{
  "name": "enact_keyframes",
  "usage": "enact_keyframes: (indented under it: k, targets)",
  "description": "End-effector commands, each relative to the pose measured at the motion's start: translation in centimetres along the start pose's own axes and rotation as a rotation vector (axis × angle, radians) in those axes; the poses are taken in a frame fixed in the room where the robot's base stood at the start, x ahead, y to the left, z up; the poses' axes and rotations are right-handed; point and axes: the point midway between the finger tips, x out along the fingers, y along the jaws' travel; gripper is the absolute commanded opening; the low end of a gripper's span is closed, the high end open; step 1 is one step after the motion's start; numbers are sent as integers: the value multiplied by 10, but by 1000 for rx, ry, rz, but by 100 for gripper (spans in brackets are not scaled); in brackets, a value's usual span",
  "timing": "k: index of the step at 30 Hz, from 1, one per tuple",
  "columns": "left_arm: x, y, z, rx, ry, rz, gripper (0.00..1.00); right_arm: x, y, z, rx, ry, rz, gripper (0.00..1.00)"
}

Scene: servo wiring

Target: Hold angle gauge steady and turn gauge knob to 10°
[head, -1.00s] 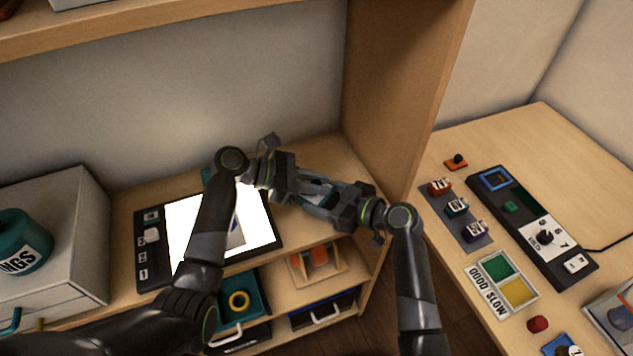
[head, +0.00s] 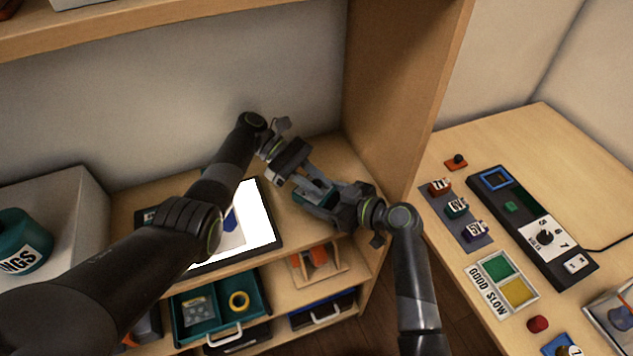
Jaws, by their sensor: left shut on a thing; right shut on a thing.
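The angle gauge (head: 311,195) is a small teal and grey piece on the shelf top, mostly hidden between my two grippers. My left gripper (head: 303,184) comes in from the upper left and is shut on a part of it; I take this part to be the knob, but the fingers cover it. My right gripper (head: 326,203) comes in from the right and is shut on the gauge body. The gauge's scale and pointer are too small and too covered to read.
A lit tablet (head: 262,213) lies left of the gauge, partly behind my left arm. Below are a teal drawer (head: 262,311) and an orange item (head: 318,256). A wooden side panel (head: 405,95) rises close on the right. A desk (head: 590,165) with a black control panel (head: 528,222) stands further right.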

Motion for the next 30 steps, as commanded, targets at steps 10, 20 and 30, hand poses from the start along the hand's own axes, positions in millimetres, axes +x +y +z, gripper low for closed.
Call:
enact_keyframes:
  k: [10,20,30]
  targets:
    - [1,-1,-2,12,2,-37,0,0,-1,-1,1,4,-5,52]
    - [1,-1,-3,11,1,-39,0,0,-1,-1,2,4,-4,52]
    - [0,-1,-1,14,0,-39,43,0,-1,-1,1,2,-2,52]
